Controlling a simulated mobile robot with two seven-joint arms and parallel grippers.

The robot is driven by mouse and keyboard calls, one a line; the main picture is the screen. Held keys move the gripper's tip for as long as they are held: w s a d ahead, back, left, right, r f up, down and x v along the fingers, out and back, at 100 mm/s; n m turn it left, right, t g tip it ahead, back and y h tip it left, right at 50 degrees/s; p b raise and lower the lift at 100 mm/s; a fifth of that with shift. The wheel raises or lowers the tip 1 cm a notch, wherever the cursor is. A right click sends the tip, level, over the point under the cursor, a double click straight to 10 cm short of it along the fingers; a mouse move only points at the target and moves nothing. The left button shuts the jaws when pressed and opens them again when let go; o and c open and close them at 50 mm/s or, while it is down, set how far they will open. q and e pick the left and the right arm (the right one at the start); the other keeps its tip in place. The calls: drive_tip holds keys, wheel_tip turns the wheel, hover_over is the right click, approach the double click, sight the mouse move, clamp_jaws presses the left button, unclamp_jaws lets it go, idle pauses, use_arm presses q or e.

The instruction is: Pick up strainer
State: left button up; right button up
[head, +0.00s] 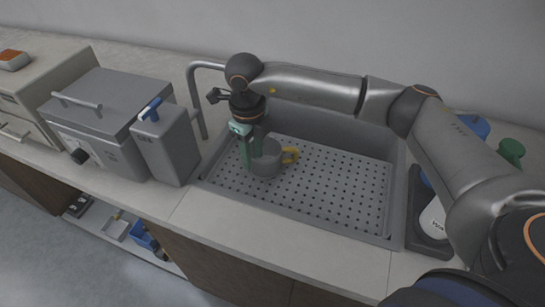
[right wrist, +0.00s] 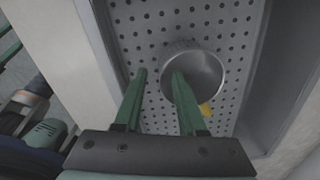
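The strainer, seen as a round grey cup (head: 267,165) with a yellow handle, stands upright on the perforated sink tray. It also shows in the right wrist view (right wrist: 205,72), where I look into its empty bowl. My right gripper (head: 258,168) points down at the cup's left side, and its green fingers (right wrist: 159,76) are apart. In the right wrist view one finger overlaps the cup's opening and the other is outside its left wall, with the rim between them. I cannot tell whether either touches. Green and teal parts at the left edge there look like my left arm; its fingertips are not clear.
The perforated tray (head: 335,190) fills the sink, clear right of the cup. A tap (head: 198,90) rises behind the sink's left end. A grey dispenser (head: 168,145) and a lidded box (head: 95,120) stand left. A dark tray with a white bottle (head: 434,220) is at right.

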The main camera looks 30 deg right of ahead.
sight(259, 176)
drive_tip(key=f, duration=0.3)
drive_tip(key=shift+s+d+f, duration=0.35)
drive_tip(key=shift+d+f, duration=0.05)
drive_tip(key=shift+f, duration=0.45)
clamp_jaws()
idle(0.7)
